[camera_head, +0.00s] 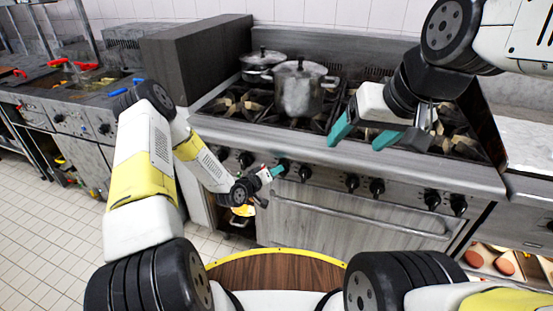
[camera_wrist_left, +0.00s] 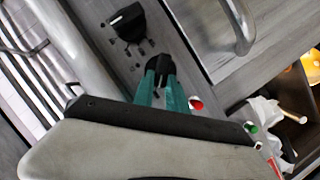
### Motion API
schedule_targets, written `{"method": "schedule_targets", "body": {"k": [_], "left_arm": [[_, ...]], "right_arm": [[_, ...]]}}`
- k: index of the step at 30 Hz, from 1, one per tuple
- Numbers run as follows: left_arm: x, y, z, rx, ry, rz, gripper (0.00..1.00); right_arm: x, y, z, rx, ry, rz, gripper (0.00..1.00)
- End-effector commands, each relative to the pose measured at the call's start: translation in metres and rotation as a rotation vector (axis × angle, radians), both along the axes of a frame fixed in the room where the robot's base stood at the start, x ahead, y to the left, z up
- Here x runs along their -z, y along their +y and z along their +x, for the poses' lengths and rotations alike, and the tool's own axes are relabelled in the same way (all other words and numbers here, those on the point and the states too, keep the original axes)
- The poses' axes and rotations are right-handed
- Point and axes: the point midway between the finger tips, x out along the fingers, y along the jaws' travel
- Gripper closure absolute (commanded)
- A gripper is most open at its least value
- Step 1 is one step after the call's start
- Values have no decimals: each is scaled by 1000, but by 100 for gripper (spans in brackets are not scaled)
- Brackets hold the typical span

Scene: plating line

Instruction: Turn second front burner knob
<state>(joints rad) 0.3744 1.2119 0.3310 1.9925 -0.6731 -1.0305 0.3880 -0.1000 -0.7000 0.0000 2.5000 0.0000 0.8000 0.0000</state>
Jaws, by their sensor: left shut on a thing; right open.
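The stove's front panel carries a row of black knobs. My left gripper (camera_head: 275,172) has its teal fingers shut on one black knob (camera_head: 284,165), the third from the left that shows in the head view. In the left wrist view the fingertips (camera_wrist_left: 162,80) sit on either side of this knob (camera_wrist_left: 158,68). A neighbouring black knob (camera_wrist_left: 127,22) with a white mark is free. In the head view another free knob (camera_head: 305,173) lies just right of the held one. My right gripper (camera_head: 364,134) is open and empty above the stove's front right edge.
Two lidded pots, a large one (camera_head: 299,92) and a smaller one (camera_head: 263,62), stand on the left burners. The oven handle (camera_head: 360,219) runs below the knobs. A counter with coloured items (camera_head: 85,76) is at the left.

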Motion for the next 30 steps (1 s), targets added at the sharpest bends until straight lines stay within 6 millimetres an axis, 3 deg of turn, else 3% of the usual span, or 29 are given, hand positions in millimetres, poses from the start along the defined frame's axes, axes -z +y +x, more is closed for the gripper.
{"method": "schedule_targets", "body": {"k": [13, 14, 16, 26, 30], "left_arm": [[1, 1, 0, 0, 5, -8, 100], [1, 1, 0, 0, 5, -8, 77], [1, 1, 0, 0, 5, -8, 63], [0, 1, -1, 0, 4, -9, 61], [-3, 8, -11, 0, 5, -8, 61]], "right_arm": [[0, 0, 0, 0, 0, 0, 26], [0, 0, 0, 0, 0, 0, 26], [0, 0, 0, 0, 0, 0, 26], [0, 0, 0, 0, 0, 0, 26], [0, 0, 0, 0, 0, 0, 26]]}}
